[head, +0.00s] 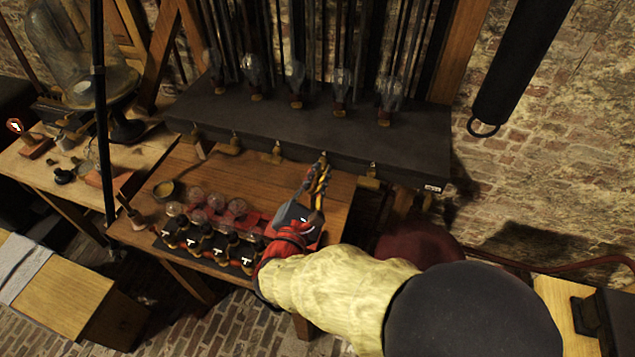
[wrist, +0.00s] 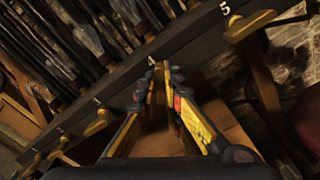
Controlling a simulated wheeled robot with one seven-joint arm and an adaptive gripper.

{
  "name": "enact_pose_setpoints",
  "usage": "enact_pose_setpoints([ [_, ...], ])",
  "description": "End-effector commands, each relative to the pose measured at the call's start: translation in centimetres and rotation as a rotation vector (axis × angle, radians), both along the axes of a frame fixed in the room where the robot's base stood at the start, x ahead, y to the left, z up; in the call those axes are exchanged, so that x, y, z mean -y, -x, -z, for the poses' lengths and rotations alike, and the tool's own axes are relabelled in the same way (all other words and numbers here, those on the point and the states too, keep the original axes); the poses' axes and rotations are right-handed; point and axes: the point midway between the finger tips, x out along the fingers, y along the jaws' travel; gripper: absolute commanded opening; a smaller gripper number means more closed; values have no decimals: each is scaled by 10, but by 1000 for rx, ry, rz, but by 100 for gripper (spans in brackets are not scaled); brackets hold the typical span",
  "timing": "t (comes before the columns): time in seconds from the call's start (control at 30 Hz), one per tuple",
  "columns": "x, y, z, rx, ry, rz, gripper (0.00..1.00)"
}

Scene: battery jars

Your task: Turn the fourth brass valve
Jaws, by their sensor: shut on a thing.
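A row of brass valves runs along the front of the dark box (head: 400,140). The fourth brass valve (head: 323,158) is mostly hidden behind my fingers. My gripper (head: 320,174) reaches up to it from the front and is shut on it. In the wrist view, my two yellow and black fingers (wrist: 160,78) close together just below the numeral 4. The third valve (head: 278,154) is to the left of my gripper. The fifth valve (head: 369,180) is to the right, and it shows in the wrist view (wrist: 262,85) under the numeral 5.
Several glass bulbs (head: 296,76) stand on top of the box. A dark cylinder (head: 520,60) hangs at the upper right. A brick wall stands behind.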

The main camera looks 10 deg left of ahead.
Motion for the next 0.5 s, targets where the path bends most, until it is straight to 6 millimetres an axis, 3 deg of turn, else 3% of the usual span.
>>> enact_pose_setpoints([
  [0.5,2,0,9,42,-494,0,0],
])
